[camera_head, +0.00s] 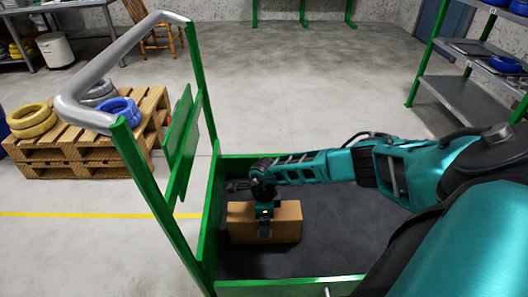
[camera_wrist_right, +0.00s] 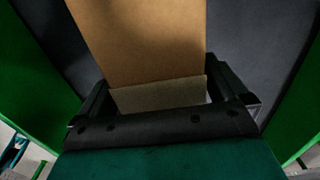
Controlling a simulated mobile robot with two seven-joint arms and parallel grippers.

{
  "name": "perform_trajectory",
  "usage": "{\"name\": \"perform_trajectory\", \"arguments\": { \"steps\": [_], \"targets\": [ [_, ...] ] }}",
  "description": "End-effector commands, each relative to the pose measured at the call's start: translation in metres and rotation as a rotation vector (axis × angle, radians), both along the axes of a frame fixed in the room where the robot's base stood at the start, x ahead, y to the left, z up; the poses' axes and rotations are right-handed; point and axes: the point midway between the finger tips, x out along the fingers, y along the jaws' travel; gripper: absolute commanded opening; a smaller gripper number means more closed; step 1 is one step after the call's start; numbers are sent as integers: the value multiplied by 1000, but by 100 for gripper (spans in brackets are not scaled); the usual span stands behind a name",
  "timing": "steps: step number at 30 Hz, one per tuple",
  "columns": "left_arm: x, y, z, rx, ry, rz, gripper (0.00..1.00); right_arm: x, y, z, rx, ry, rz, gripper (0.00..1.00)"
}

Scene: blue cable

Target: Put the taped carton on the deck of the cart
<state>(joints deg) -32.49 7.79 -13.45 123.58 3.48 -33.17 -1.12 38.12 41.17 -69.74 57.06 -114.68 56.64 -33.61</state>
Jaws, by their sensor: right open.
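The brown carton (camera_head: 280,226) sits on the dark deck (camera_head: 345,220) of the green-framed cart, close to its left end under the handle. It also shows in the right wrist view (camera_wrist_right: 140,40), with a paler strip, perhaps tape, on its near part. My right gripper (camera_head: 264,218) is at the carton, pointing down. Its fingers (camera_wrist_right: 157,90) stand open on either side of the carton; whether they touch it I cannot tell. My left gripper is not in view.
The cart's green rim (camera_head: 290,283) and grey handle (camera_head: 95,75) stand around the carton. A wooden pallet (camera_head: 85,150) with blue and yellow coils is at the left. A green-legged shelf (camera_head: 465,100) stands at the right. The deck right of the carton is clear.

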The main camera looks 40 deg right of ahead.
Motion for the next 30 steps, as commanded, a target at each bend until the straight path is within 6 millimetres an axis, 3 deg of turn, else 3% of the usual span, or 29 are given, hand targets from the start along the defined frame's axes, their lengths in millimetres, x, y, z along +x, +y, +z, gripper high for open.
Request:
{"name": "perform_trajectory", "arguments": {
  "steps": [1,3,12,18,30],
  "targets": [
    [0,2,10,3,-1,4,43,1,-1,19,-1,-3,1,100],
    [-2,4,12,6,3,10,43,0,-1,35,-1,-3,1,100],
    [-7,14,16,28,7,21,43,1,-1,87,-1,-2,1,100],
    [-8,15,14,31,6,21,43,0,-1,98,-1,-1,0,100],
    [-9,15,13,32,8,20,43,0,0,98,-1,-1,0,100]
  ]
}}
